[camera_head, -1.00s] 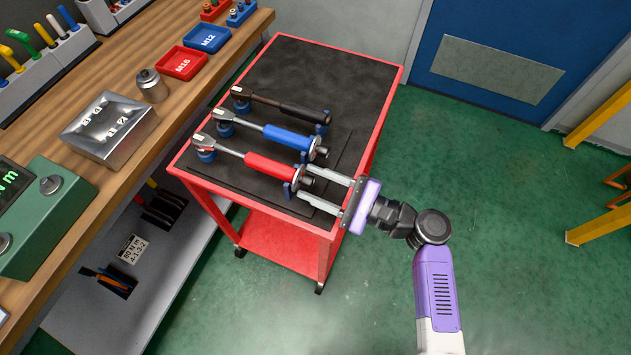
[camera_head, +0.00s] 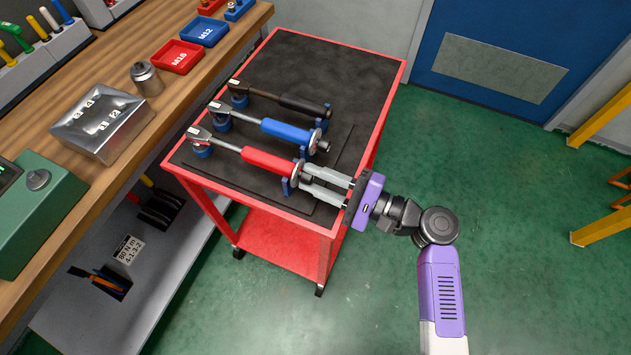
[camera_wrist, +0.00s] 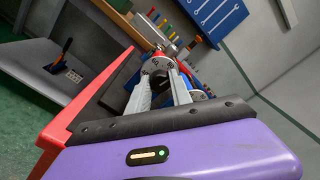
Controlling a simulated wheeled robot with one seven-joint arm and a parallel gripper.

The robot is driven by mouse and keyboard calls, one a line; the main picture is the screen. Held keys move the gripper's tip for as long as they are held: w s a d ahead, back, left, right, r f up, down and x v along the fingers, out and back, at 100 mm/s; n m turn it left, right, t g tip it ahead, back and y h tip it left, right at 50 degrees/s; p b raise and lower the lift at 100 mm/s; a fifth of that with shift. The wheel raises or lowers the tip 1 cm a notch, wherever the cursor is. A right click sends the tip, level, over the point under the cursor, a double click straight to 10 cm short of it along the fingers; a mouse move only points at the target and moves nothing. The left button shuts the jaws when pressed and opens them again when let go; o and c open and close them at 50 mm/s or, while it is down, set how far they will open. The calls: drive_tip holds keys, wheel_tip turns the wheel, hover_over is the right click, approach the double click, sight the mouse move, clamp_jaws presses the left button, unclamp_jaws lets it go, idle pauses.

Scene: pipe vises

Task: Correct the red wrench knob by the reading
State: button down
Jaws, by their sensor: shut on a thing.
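The red torque wrench (camera_head: 270,163) lies on blue cradles on the red cart, its head to the left and its knob end (camera_head: 303,172) to the right. My gripper (camera_head: 310,178) is at that end with its two fingers closed on the knob. In the wrist view the round grey knob end (camera_wrist: 158,65) sits between the fingertips of my gripper (camera_wrist: 160,74). The green tester (camera_head: 38,215) on the bench is cut by the left edge, and its reading cannot be made out.
The blue wrench (camera_head: 290,134) and a black wrench (camera_head: 290,101) lie parallel behind the red one on the cart (camera_head: 345,60). The wooden bench (camera_head: 130,175) stands close on the left, with a metal box (camera_head: 100,125) on it.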

drive_tip(key=shift+f+n+b, duration=0.1)
drive_tip(key=shift+n+b, duration=0.8)
drive_tip(key=shift+n, duration=0.2)
drive_tip(key=c, duration=1.1)
unclamp_jaws()
drive_tip(key=shift+c, duration=0.2)
drive_tip(key=v, duration=0.7)
drive_tip(key=shift+d+b, duration=0.35)
drive_tip(key=shift+b, duration=0.05)
drive_tip(key=shift+s, duration=0.15)
